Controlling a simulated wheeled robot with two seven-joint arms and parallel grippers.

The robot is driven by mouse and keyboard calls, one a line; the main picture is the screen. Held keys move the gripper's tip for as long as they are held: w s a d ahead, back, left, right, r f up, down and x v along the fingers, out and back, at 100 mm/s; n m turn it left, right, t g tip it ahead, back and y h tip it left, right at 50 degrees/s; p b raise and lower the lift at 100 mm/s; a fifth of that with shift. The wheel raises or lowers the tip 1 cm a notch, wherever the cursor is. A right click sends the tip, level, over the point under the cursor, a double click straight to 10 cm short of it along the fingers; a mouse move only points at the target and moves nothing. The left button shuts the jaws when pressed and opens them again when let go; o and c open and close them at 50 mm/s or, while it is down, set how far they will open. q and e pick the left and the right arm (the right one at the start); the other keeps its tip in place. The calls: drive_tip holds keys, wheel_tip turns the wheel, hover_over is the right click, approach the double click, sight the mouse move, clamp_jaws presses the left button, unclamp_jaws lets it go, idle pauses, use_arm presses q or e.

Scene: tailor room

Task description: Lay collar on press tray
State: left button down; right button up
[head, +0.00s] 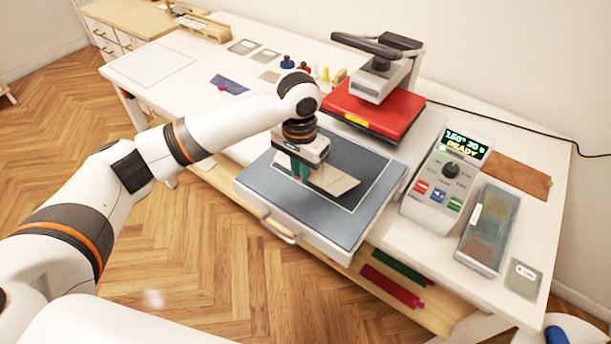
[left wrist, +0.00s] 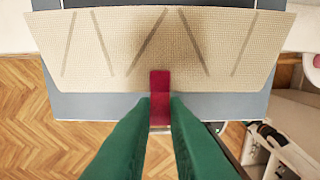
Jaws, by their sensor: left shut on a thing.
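The collar (head: 336,183) is a beige woven piece, over the dark pad of the grey press tray (head: 258,200) in the head view. In the left wrist view the collar (left wrist: 215,50) spreads flat across the top, with dark slanted stripes and a dark red tab (left wrist: 159,85) at its near edge. My left gripper (head: 301,178) points down over the tray. Its green fingers (left wrist: 160,112) are shut on the red tab. The tray's grey edge (left wrist: 85,107) shows below the collar. I cannot tell whether the collar touches the pad. My right gripper is out of view.
The red heat press (head: 372,110) stands open behind the tray. A control box (head: 447,175) reading READY stands at its right, with a grey swatch tray (head: 487,235) beyond. The left part of the white table (head: 190,90) is mostly clear.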

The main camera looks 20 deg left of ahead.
sight(301, 195)
use_arm(q)
wheel_tip(301, 195, down, 2)
drive_tip(key=shift+f, duration=0.1)
drive_tip(key=f, duration=0.2)
drive_tip(key=f+p, duration=0.1)
drive_tip(key=shift+w+f, duration=0.25)
drive_tip(key=shift+f, duration=0.1)
drive_tip(key=c, duration=1.4)
unclamp_jaws()
drive_tip(key=shift+f, duration=0.1)
drive_tip(key=shift+c, duration=0.2)
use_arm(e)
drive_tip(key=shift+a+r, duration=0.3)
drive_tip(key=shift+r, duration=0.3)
